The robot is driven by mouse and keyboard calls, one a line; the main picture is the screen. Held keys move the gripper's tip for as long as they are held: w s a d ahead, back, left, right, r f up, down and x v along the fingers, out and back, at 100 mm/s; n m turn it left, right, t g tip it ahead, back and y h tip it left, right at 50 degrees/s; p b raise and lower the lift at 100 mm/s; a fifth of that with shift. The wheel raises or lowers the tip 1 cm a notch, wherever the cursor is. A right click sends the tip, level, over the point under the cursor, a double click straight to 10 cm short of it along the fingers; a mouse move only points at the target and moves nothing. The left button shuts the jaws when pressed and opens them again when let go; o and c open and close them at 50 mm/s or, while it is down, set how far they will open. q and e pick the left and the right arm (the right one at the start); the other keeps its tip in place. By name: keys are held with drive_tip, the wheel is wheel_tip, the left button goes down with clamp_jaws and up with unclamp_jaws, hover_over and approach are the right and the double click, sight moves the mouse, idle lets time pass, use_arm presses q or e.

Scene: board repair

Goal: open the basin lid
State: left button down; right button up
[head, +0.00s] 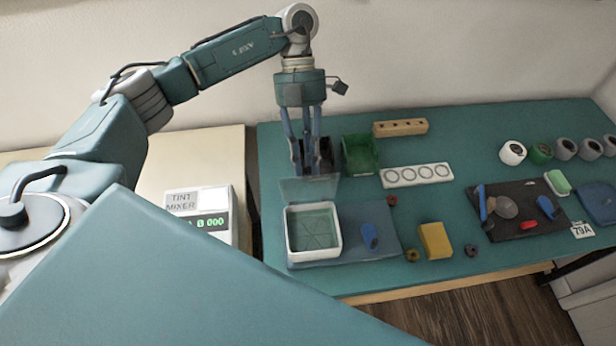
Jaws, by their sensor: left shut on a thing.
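The white square basin (339,236) stands on a blue-grey mat at the left front of the teal table. Its inside shows from above, with a thin cross of lines on the greenish floor. The see-through basin lid (310,190) stands raised along the basin's back edge. My left gripper (309,166) points down from above, just behind the basin, with its fingertips at the lid's upper edge. It is shut on the lid; the exact grip point is hard to make out. My right gripper is not in view.
A green bin (360,154) stands close right of my left gripper. A blue object (370,237) lies on the mat (388,224) beside the basin. A yellow block (435,241) and a white strip with rings (417,175) are further right. A tint mixer (202,222) is left.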

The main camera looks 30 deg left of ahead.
use_arm(q)
drive_tip(key=shift+w+a+f+g+h+b, duration=0.35)
drive_tip(key=shift+w+a+f+g, duration=0.15)
drive_tip(key=shift+w+f, duration=0.2)
drive_tip(key=shift+w+a+f+g+h+b, duration=0.3)
drive_tip(key=shift+w+a+f+g, duration=0.25)
drive_tip(key=shift+f, duration=0.25)
drive_tip(key=c, duration=1.6)
unclamp_jaws()
drive_tip(key=shift+w+d, duration=0.15)
drive_tip(key=shift+w, duration=0.25)
wheel_tip(320, 180, up, 10)
